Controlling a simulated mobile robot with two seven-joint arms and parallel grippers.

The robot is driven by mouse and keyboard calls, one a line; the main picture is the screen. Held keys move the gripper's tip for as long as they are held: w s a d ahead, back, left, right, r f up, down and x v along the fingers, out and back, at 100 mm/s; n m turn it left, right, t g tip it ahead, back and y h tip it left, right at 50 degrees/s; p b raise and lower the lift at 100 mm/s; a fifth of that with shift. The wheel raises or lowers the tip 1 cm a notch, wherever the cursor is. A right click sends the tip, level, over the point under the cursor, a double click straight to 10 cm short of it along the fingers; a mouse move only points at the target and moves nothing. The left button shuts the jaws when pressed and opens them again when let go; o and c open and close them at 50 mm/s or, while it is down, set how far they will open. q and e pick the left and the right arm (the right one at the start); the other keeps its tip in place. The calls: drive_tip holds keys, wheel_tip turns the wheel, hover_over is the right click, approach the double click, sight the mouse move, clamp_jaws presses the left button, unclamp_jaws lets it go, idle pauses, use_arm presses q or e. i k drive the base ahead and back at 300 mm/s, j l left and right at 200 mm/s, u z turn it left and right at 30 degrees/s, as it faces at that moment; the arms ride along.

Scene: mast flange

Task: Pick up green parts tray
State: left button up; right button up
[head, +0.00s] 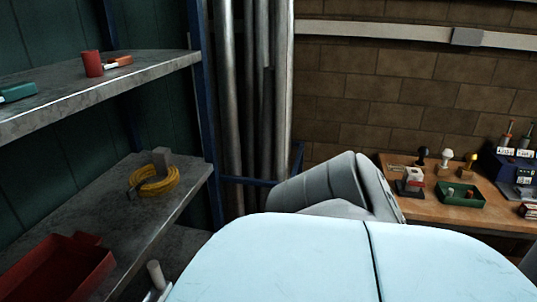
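The green parts tray (459,202) sits on the wooden bench (425,213) at the right. It is shallow, with a few small parts inside, one whitish and one reddish-brown. Neither of my grippers shows in the head view, so I cannot tell whether they are open or shut. The tray stands free, with nothing of mine touching it.
Grey shelves at left hold a red bin (62,268) and yellow coil (155,182). My pale body fills the lower middle.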

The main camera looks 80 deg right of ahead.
sight(459, 194)
drive_tip(key=z, duration=0.5)
drive_tip(key=k+j+z, duration=0.1)
drive_tip(key=z, duration=2.65)
drive_tip(key=i+j+z, duration=0.1)
drive_tip(key=j+z, duration=0.2)
drive_tip(key=z, duration=0.15)
drive_tip(key=i+j+z, duration=0.1)
drive_tip(key=j+z, duration=0.3)
drive_tip(key=l, duration=0.1)
